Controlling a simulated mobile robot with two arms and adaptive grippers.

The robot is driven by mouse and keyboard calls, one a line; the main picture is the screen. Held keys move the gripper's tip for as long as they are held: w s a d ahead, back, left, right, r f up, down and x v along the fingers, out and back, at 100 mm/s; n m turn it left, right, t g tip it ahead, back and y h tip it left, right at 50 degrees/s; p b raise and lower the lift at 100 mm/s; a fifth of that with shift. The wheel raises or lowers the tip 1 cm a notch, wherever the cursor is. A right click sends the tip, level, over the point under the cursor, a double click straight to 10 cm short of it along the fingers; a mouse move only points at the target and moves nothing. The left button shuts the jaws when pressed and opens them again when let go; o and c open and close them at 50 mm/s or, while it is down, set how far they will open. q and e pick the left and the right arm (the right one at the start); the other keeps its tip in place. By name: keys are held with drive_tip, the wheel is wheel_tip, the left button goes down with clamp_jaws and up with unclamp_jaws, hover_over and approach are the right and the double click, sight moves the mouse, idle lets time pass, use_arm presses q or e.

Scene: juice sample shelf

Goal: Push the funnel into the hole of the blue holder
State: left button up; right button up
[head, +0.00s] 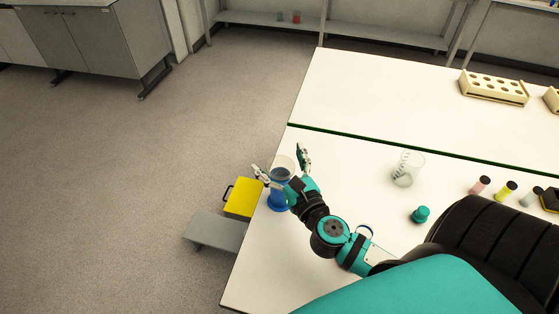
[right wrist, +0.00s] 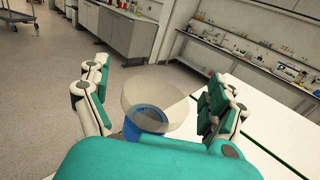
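The translucent funnel (head: 284,163) is above the blue holder (head: 277,201) near the left edge of the white table. In the right wrist view the clear funnel bowl (right wrist: 158,93) shows over the blue holder (right wrist: 148,119). The funnel's lower end is hidden, so I cannot tell how deep it sits in the hole. My right gripper (head: 281,161) has its fingers spread on either side of the funnel; in the right wrist view the open fingers (right wrist: 158,104) stand apart from the bowl. My left gripper is not in view.
A clear beaker (head: 407,169), a teal stopper-like piece (head: 420,214) and several small coloured vials (head: 505,191) stand to the right. A beige rack (head: 494,87) is on the far table. A yellow-topped box (head: 243,197) is beyond the left table edge.

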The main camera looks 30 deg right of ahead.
drive_tip(key=shift+s, duration=0.1)
drive_tip(key=s+a, duration=0.1)
drive_tip(key=s, duration=1)
drive_tip(key=shift+s+a, duration=0.25)
drive_tip(key=shift+s, duration=0.1)
